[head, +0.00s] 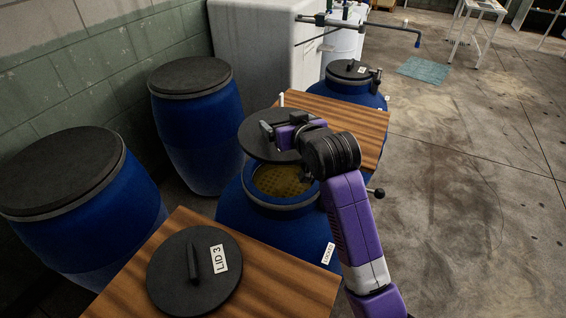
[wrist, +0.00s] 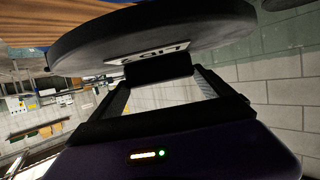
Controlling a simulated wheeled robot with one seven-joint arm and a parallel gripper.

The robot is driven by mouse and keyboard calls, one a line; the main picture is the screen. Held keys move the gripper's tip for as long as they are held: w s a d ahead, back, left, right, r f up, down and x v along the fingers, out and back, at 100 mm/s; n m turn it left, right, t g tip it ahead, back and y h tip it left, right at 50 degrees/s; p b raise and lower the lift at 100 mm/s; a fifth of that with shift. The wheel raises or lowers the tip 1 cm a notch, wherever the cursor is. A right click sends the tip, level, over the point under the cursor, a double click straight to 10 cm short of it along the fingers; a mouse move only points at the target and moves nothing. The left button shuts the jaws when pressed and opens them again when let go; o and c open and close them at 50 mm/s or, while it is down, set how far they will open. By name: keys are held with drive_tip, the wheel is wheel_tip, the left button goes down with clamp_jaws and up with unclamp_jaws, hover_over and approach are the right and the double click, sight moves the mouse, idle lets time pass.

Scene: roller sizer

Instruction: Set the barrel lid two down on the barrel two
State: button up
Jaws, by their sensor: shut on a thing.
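My gripper (head: 288,131) is shut on the handle of a round black lid (head: 256,144), which I take to be barrel lid two. In the wrist view the lid (wrist: 150,32) fills the top, with its white label partly readable and its handle between the fingers. Barrel two, the open blue barrel (head: 250,210), stands between two wooden tops in the head view. A gap between lid and rim is hard to judge.
A lid marked LID 3 (head: 180,283) lies on the near wooden top (head: 285,275). Another wooden top (head: 350,118) lies behind the open barrel. Closed blue barrels stand at left (head: 130,225), back left (head: 200,130) and behind (head: 340,90). Floor at right is clear.

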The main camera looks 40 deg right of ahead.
wheel_tip(320, 180, down, 13)
idle(0.5)
drive_tip(key=shift+d, duration=0.1)
drive_tip(key=shift+f, duration=0.35)
drive_tip(key=shift+f, duration=0.25)
drive_tip(key=o, duration=1.5)
